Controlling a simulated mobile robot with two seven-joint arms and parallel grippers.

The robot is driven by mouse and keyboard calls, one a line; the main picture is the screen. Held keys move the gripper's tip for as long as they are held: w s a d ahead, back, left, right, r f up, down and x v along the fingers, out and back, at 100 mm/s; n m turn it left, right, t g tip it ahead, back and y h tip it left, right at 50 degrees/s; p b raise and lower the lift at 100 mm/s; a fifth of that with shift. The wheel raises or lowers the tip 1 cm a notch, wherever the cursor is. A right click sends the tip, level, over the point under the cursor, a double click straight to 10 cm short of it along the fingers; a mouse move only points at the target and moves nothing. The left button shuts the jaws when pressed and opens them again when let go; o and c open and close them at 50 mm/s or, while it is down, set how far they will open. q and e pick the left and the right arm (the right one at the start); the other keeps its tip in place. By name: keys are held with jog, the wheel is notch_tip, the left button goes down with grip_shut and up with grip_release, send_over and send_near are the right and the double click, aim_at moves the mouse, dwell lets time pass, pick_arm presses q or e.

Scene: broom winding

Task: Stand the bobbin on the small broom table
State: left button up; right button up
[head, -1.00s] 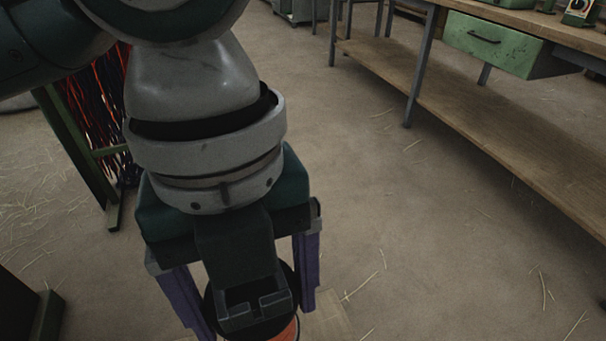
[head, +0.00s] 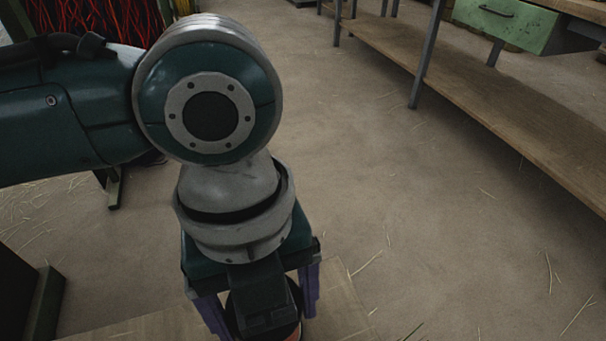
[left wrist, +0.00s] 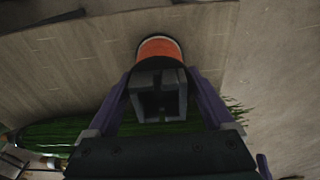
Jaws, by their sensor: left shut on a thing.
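My left gripper (head: 265,312) is shut on the bobbin, which has a black flange and an orange winding. In the head view only a sliver of the bobbin (head: 292,334) shows at the bottom edge, between the purple fingers. In the left wrist view the orange bobbin (left wrist: 159,47) sticks out beyond the fingers (left wrist: 162,95). A pale planked wooden top (head: 346,312), probably the small broom table, lies below the gripper; it also shows in the left wrist view (left wrist: 60,65). Whether the bobbin touches it cannot be seen.
A workbench with a low wooden shelf (head: 500,105) and green drawer (head: 505,22) stands right. A rack of red and dark strands (head: 105,22) stands back left. Straw-strewn floor between is open.

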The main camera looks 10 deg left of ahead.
pick_arm(q)
jog(key=o, duration=1.2)
jog(key=shift+f, duration=0.1)
jog(key=shift+c, duration=0.2)
notch_tip(320, 180, up, 12)
jog(key=w+p, duration=0.1)
jog(key=p, duration=0.4)
jog(key=s+d+n+t+h, duration=0.1)
jog(key=s+d+n+h, duration=0.15)
jog(key=d+n, duration=0.2)
jog(key=s+a+f+n+t+y, duration=0.1)
jog(key=s+a+f+n+t, duration=0.1)
jog(key=a+n, duration=0.5)
jog(key=s+a+f+n+t+y, duration=0.1)
jog(key=s+a+n, duration=0.3)
jog(key=n, duration=1.2)
jog(key=a+y, duration=0.1)
jog(key=a, duration=0.3)
jog(key=shift+f+t, duration=0.4)
